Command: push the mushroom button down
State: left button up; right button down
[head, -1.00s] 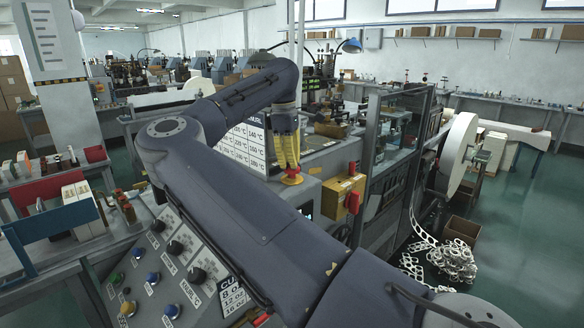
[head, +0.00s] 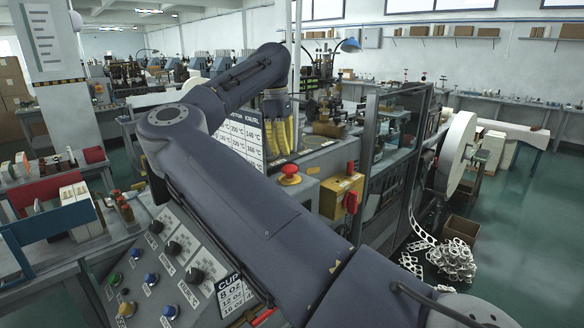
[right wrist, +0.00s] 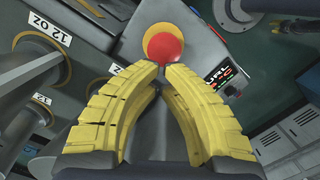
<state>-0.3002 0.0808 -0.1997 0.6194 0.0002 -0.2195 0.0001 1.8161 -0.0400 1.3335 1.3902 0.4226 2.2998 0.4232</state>
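The mushroom button has a red cap on a yellow base (head: 289,175). It stands on a grey box at the right end of the machine's panel. My right gripper (head: 284,150) has yellow fingers pointing down, behind and slightly left of the button in the head view, apart from it. In the right wrist view the red cap (right wrist: 164,46) lies just beyond the fingertips (right wrist: 160,67), which are brought together with nothing between them. My left gripper is not in view.
A yellow box with a red switch (head: 349,200) stands right of the button. A sloped panel with several knobs and coloured buttons (head: 172,249) lies front left. A temperature chart (head: 238,140) is behind my arm. A glass-sided frame (head: 395,140) stands to the right.

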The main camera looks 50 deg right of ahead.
jog(key=r, duration=0.5)
jog(key=shift+w+a+r, duration=0.3)
jog(key=shift+w+a, duration=0.05)
jog(key=shift+w, duration=0.05)
jog(key=shift+s+d+f, duration=0.1)
jog(key=shift+s, duration=0.05)
